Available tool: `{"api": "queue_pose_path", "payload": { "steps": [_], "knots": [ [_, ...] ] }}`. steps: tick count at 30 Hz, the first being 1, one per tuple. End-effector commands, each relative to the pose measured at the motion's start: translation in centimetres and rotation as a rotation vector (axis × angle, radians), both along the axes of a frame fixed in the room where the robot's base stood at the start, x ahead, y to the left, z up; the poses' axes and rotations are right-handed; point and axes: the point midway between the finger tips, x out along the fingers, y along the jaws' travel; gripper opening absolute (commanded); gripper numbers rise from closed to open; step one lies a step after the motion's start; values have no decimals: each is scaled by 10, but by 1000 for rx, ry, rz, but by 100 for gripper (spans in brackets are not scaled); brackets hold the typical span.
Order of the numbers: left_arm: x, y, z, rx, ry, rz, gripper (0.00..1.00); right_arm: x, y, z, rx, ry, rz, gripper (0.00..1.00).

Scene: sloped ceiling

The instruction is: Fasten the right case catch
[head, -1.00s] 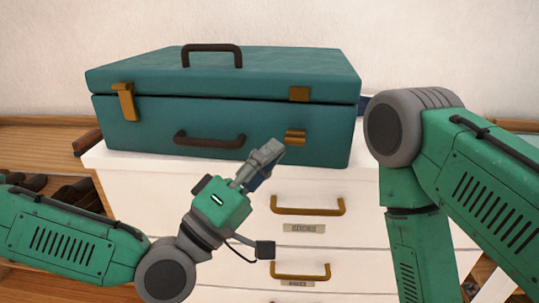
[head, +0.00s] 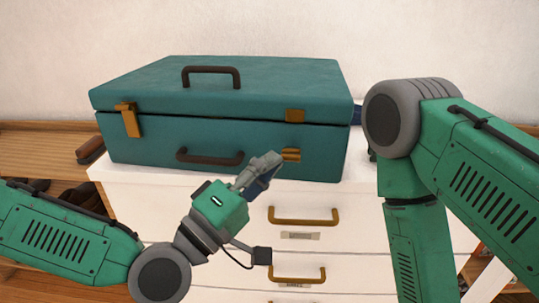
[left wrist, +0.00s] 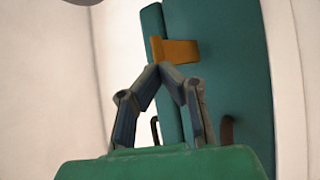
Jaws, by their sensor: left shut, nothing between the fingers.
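The teal case (head: 215,145) lies with its lid down. Its right catch is in two brass parts: an upper plate (head: 295,115) on the lid and a lower piece (head: 291,155) on the body, with bare teal between them. The left catch (head: 129,120) hangs across the seam. My left gripper (head: 268,160) is shut and empty, in front of the case, just left of the lower brass piece; I cannot tell if they touch. In the left wrist view its fingertips (left wrist: 160,70) meet below a brass part (left wrist: 178,50). My right gripper is out of view.
The case stands on a white drawer cabinet (head: 350,205) with brass handles (head: 303,216). The case has dark handles on its lid (head: 211,71) and front (head: 209,157). My right arm fills the right side. A pale wall is behind.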

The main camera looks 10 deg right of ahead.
Motion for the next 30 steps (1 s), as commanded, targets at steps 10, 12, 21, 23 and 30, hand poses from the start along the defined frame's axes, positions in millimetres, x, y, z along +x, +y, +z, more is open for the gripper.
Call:
{"api": "queue_pose_path", "payload": {
  "steps": [10,12,21,23,30],
  "knots": [
    [9,-4,38,110,280,-1,0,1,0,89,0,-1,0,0],
    [12,-5,42,134,343,0,0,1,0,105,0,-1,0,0],
    [28,-11,58,236,606,1,0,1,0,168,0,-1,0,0],
    [31,-12,60,254,654,1,0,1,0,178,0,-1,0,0],
    [39,-15,56,301,781,0,0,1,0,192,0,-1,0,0]
  ]
}}
